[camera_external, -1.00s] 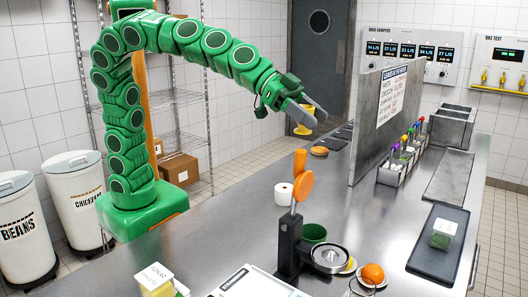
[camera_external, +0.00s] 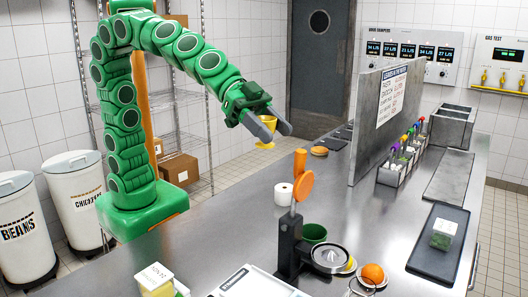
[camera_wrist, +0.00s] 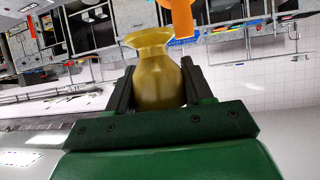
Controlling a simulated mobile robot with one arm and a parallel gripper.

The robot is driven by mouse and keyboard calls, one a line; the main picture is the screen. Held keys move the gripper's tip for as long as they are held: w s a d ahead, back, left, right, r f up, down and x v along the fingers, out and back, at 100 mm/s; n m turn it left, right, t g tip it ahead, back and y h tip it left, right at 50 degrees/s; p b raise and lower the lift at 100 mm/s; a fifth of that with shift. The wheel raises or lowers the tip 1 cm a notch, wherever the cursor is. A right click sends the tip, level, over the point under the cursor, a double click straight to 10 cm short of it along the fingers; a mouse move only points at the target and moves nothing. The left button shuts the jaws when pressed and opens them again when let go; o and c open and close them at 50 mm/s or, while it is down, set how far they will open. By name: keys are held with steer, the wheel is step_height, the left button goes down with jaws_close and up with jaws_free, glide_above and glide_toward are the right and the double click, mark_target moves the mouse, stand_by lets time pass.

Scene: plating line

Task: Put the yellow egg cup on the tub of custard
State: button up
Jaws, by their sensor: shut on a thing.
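The yellow egg cup (camera_external: 268,128) is held in the air between the jaws of my gripper (camera_external: 272,129), above the far left part of the steel counter. In the wrist view the egg cup (camera_wrist: 155,75) sits between the two dark fingers of my gripper (camera_wrist: 160,88), its flared end pointing away from the palm. A tub with pale yellow contents and a white lettered lid (camera_external: 155,280) stands at the counter's front left edge; its lettering is too small to read, so I cannot tell for sure that it is the custard. My gripper is well above and behind it.
A grey partition (camera_external: 385,120) rises behind. The left counter is clear.

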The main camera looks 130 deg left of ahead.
steer(key=s+d+f+m+g+h, duration=0.4)
steer(key=s+d+m, duration=0.2)
steer(key=s+d, duration=0.15)
steer(key=s+d+f+m+g+h, duration=0.35)
steer(key=s+d+m, duration=0.25)
steer(key=s, duration=0.3)
steer(key=s+d+f+m+g+h, duration=0.3)
steer(key=s+d+m+g+h, duration=0.15)
steer(key=s+d, duration=0.3)
steer(key=m+y, duration=0.1)
glide_above(147, 279)
steer(key=s, duration=0.2)
steer(key=shift+g, duration=0.4)
steer(key=f, duration=0.9)
steer(key=shift+w+a, duration=0.25)
steer(key=shift+a, duration=0.05)
steer(key=shift+w+d+f, duration=0.25)
steer(key=shift+w+f, duration=0.3)
steer(key=shift+w, duration=0.05)
steer(key=shift+f, duration=1.65)
steer(key=o, duration=1)
